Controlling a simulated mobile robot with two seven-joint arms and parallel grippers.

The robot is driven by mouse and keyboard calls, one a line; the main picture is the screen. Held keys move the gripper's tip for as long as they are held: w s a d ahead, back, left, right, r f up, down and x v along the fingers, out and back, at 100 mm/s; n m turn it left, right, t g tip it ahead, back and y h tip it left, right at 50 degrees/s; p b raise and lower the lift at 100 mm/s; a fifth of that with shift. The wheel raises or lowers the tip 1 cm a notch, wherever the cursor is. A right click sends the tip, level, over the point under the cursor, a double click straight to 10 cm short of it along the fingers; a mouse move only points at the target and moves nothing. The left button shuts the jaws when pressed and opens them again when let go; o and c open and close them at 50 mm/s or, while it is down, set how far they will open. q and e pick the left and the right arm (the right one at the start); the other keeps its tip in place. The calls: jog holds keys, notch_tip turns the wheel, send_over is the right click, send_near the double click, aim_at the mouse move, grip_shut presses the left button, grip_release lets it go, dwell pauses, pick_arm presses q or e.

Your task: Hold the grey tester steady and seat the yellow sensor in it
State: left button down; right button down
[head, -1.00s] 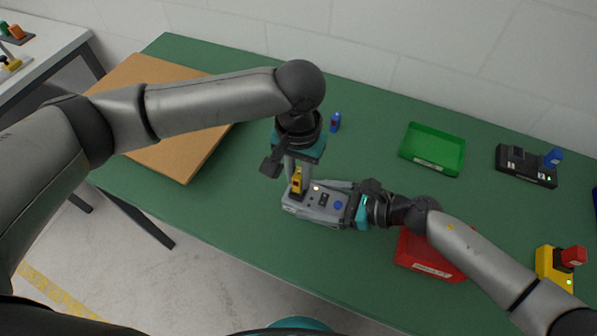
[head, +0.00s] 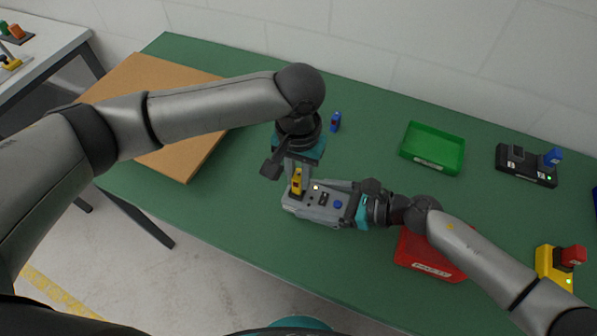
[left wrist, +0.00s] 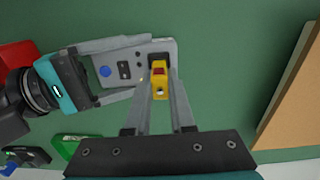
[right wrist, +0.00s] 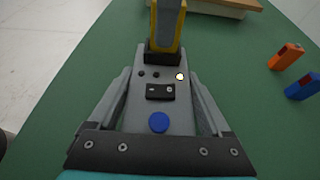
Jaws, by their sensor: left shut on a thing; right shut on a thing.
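The grey tester (head: 318,209) lies on the green table, with a blue button, a dark switch panel and a small lit lamp on top. My right gripper (head: 333,203) is shut on its sides from the right; the right wrist view shows the tester (right wrist: 158,105) between both fingers. The yellow sensor (head: 297,181) stands upright at the dark socket on the tester's left end. My left gripper (left wrist: 161,92) reaches down from above and is shut on the sensor (left wrist: 160,88). In the right wrist view the sensor's base (right wrist: 165,45) meets the socket; its exact depth is hard to tell.
A blue sensor (head: 335,122) stands behind the tester; an orange one (right wrist: 288,56) shows beside it. A green tray (head: 433,150), a red bin (head: 425,262), a black device (head: 526,166) and a yellow device (head: 553,268) are to the right. A brown board (head: 180,160) lies left.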

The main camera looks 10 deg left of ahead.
aim_at(298, 175)
pick_arm(q)
jog(key=shift+f, duration=0.55)
jog(key=c, duration=0.7)
grip_release()
notch_tip(298, 175, up, 12)
jog(key=shift+r, duration=0.1)
pick_arm(e)
grip_release()
